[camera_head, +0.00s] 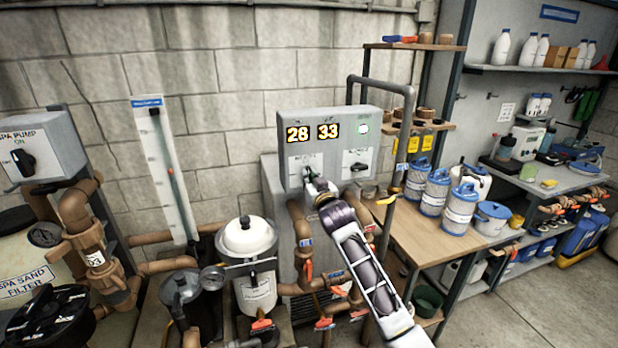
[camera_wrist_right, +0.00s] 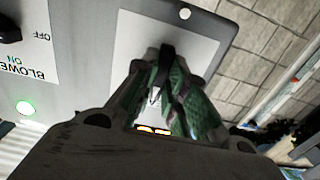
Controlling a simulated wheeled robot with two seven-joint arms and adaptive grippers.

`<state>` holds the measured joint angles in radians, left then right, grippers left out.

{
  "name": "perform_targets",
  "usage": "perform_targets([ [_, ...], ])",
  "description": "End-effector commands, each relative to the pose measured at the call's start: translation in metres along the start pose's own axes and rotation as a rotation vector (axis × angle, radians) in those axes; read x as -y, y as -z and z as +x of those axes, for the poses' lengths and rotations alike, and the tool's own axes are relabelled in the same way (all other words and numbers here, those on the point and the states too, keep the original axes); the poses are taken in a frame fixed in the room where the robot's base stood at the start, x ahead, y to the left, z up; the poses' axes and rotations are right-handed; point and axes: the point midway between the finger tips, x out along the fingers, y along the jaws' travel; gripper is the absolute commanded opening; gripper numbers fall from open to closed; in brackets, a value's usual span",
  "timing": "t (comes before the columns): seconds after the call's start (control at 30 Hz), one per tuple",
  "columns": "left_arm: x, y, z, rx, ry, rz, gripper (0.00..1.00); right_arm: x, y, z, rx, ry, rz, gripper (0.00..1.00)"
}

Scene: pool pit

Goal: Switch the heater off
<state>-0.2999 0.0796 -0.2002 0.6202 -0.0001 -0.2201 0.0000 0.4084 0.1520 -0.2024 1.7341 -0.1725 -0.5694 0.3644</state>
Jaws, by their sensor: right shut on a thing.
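My right gripper (camera_head: 309,178) is at the left plate. In the wrist view the green-padded fingers (camera_wrist_right: 163,88) are shut around a dark knob (camera_wrist_right: 166,53) on that white plate (camera_wrist_right: 205,50). The fingers hide much of the knob, its position and any label. The other knob (camera_wrist_right: 8,30) is the blower's, labelled ON and OFF. My left gripper is out of view.
Pipes with red-handled valves and a white-lidded canister (camera_head: 246,236) stand below and left of the box. A spa pump switch box (camera_head: 38,147) is at far left. A wooden bench (camera_head: 430,243) with blue-lidded tubs (camera_head: 461,207) is at right. The floor at lower right is clear.

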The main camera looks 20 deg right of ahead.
Motion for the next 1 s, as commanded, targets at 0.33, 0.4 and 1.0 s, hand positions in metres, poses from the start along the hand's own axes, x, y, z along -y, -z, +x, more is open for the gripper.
perform_targets([
  [0.33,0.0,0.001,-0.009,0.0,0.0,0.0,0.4,0.0,0.001,0.0,0.001,0.0,-0.098,0.0],
  [0.4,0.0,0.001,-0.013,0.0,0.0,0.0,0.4,0.0,0.002,0.0,0.001,0.0,-0.158,0.0],
  [1.0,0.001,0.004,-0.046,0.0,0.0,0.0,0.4,-0.001,0.002,0.0,0.001,0.0,-0.694,0.0],
])
